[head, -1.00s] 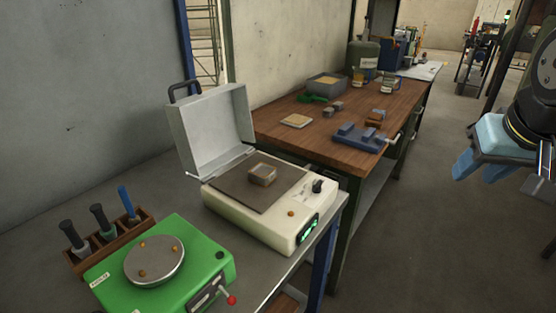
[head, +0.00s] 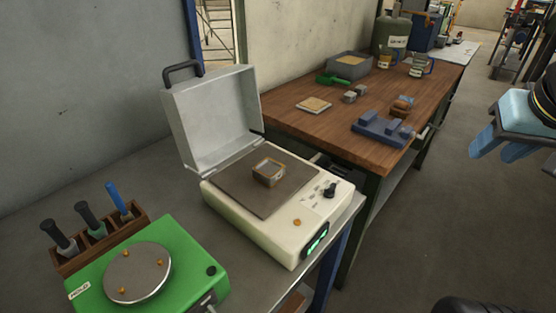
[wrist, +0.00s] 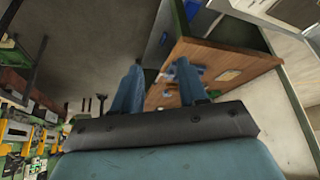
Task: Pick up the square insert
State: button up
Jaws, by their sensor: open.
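A small square, open-topped frame (head: 268,172) with a brown rim sits on the dark plate of a cream heater unit (head: 275,235) with a raised grey lid. A flat tan square piece (head: 314,105) and small grey blocks (head: 355,93) lie on the wooden bench. I cannot tell for sure which of these is the square insert. My gripper (head: 493,157) is open and empty at the right edge, over the floor and well apart from them. The wrist view shows its two blue fingers (wrist: 158,67) spread with nothing between them.
The wooden bench (head: 290,118) also holds a blue vise (head: 382,130), a grey tray (head: 350,66) and a green tank (head: 392,35). A green unit (head: 195,265) with a round plate and a rack of handled tools (head: 98,240) stand at front left.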

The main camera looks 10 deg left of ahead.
jog(key=o, duration=0.4)
jog(key=shift+w+a+f+n, duration=0.1)
jog(key=shift+w+a+n, duration=0.1)
jog(key=shift+a+n, duration=0.2)
jog(key=o, duration=0.6)
jog(key=w+a+f+n+g+h, duration=0.2)
jog(key=w+a+f+n+g, duration=0.1)
jog(key=a+n, duration=0.4)
jog(key=shift+w+n, duration=0.4)
jog(key=shift+w, duration=0.25)
jog(key=n+t+h, duration=0.3)
jog(key=n+t, duration=0.7)
jog(key=n, duration=1.3)
send_near(266, 169)
jog(key=shift+x, duration=4.85)
